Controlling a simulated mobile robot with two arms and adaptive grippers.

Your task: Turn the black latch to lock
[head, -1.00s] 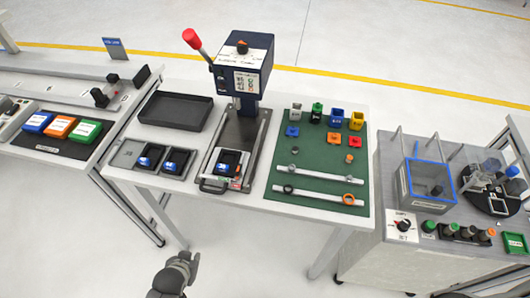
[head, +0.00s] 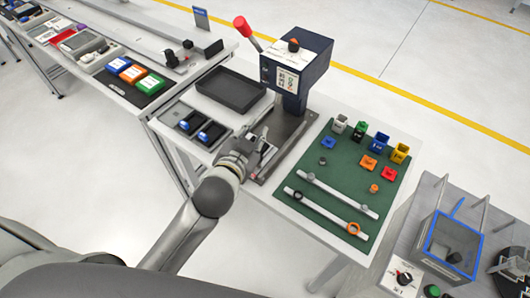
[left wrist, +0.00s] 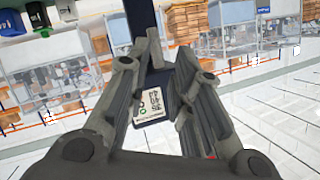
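My left gripper (head: 250,150) is over the front of the press base (head: 284,130) on the middle table. In the left wrist view its two fingers (left wrist: 168,55) stand apart with nothing between them, so it is open. The dark blue press head (head: 296,60) has a red-knobbed lever (head: 242,26) on its left and a label on its front. The press shows behind the fingers in the left wrist view (left wrist: 152,105). I cannot make out the black latch; the gripper covers the front of the press base. My right gripper is out of view.
A black tray (head: 231,90) and two dark blue-marked units (head: 210,132) lie left of the press. A green mat (head: 325,190) with colored blocks, rings and two white rails lies right. A clear blue-edged box (head: 452,245) stands on the right-hand station.

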